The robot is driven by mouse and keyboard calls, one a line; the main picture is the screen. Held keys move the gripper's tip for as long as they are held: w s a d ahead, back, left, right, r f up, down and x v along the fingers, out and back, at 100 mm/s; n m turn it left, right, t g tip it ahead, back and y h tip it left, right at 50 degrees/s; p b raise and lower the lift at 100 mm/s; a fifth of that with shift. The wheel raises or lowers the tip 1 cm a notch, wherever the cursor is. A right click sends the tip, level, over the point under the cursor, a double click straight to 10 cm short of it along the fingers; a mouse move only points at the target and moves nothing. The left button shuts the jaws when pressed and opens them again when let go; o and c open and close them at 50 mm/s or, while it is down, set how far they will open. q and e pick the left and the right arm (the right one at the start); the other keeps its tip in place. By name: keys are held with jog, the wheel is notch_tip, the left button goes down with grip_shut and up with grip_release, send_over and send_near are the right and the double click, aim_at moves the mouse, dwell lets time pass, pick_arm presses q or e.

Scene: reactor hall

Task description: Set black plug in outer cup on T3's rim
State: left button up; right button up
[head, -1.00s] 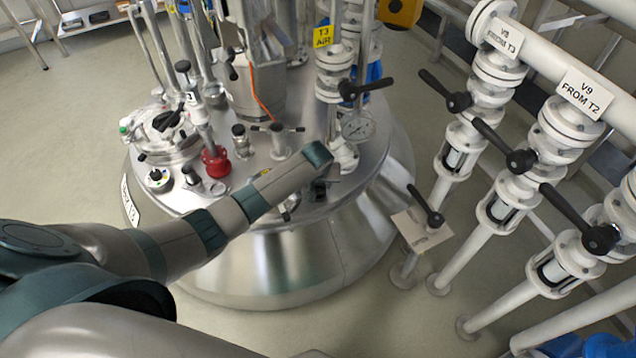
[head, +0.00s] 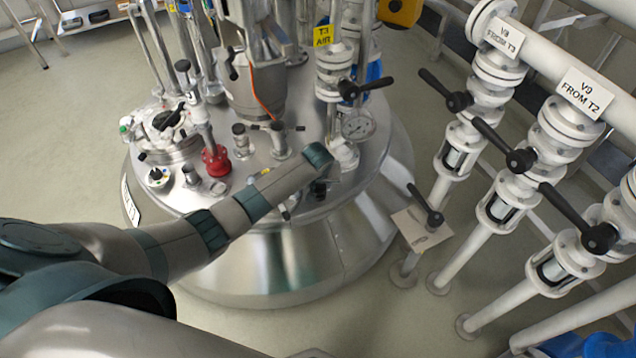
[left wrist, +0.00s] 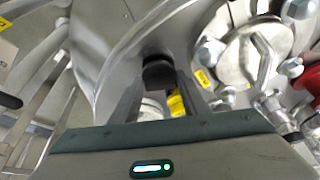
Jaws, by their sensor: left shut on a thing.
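The black plug (left wrist: 158,72) shows as a dark round piece between the fingertips of my left gripper (left wrist: 158,78) in the left wrist view. The gripper is shut on it. In the head view my left gripper (head: 319,188) points down over the near right rim of the T3 vessel lid (head: 225,200). I cannot pick out the outer cup for sure; the gripper and arm cover part of the rim. My right gripper is not in view.
A pressure gauge (head: 358,125) and the white T3 air line (head: 333,80) stand just behind the gripper. A red fitting (head: 215,161) and a T-handled clamp (head: 279,140) stand on the lid to the left. Valves with black handles (head: 517,159) fill the right side.

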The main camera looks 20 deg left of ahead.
pick_arm(q)
jog(key=o, duration=1.1)
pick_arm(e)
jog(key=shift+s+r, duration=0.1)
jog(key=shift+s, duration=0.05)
pick_arm(q)
jog(key=shift+r, duration=0.15)
jog(key=shift+s+d+r, duration=0.1)
jog(key=shift+r, duration=0.1)
jog(key=shift+s+r, duration=0.15)
jog(key=shift+r, duration=0.2)
jog(key=p+v, duration=0.2)
jog(key=v, duration=1.4)
jog(key=shift+s+p, duration=0.15)
jog(key=shift+p, duration=0.2)
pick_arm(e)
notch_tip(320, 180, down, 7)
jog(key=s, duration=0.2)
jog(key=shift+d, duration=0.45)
pick_arm(q)
jog(key=shift+f, duration=0.15)
